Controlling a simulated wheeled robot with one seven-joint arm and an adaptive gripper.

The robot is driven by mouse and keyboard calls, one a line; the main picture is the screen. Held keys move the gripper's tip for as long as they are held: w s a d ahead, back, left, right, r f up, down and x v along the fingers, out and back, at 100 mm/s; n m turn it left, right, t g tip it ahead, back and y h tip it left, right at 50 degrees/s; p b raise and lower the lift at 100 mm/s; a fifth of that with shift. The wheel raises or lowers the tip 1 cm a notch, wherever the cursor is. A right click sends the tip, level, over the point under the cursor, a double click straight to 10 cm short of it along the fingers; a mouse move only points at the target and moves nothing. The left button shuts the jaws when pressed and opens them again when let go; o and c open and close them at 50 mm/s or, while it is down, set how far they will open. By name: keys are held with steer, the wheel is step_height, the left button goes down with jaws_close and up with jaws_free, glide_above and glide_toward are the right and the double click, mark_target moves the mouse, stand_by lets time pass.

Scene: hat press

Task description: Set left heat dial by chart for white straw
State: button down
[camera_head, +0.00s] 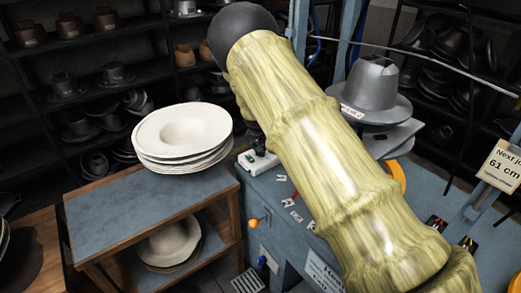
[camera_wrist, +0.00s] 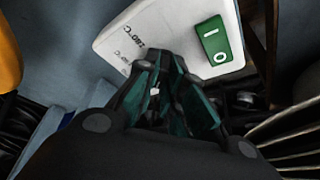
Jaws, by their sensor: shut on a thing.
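The white control box (camera_head: 247,162) sits on the corner of the blue press bench, and it fills the top of the wrist view (camera_wrist: 150,35). It carries a green I/O switch (camera_wrist: 215,43) and printed °C markings, one apparently 280°C. My gripper (camera_wrist: 156,92) is over the box face, its dark green fingers shut on the left heat dial, which they almost wholly hide. A small white mark shows between the fingers; I cannot tell the dial's setting. In the head view my gripper (camera_head: 257,140) is mostly behind my arm. No readable heat chart shows.
A stack of white hats (camera_head: 183,135) stands on the blue-topped cart (camera_head: 120,210) at left. A grey metal hat form (camera_head: 375,92) stands on the press. A sign (camera_head: 501,166) reads "61 cm". Small tags and an orange-knobbed lever (camera_head: 253,223) are below the box.

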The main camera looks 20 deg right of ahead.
steer(key=c, duration=1.5)
jaws_free()
steer(key=shift+r, duration=0.15)
steer(key=v, duration=1.1)
steer(key=shift+s+r, duration=0.2)
steer(key=shift+r, duration=0.15)
steer(key=shift+a, duration=0.15)
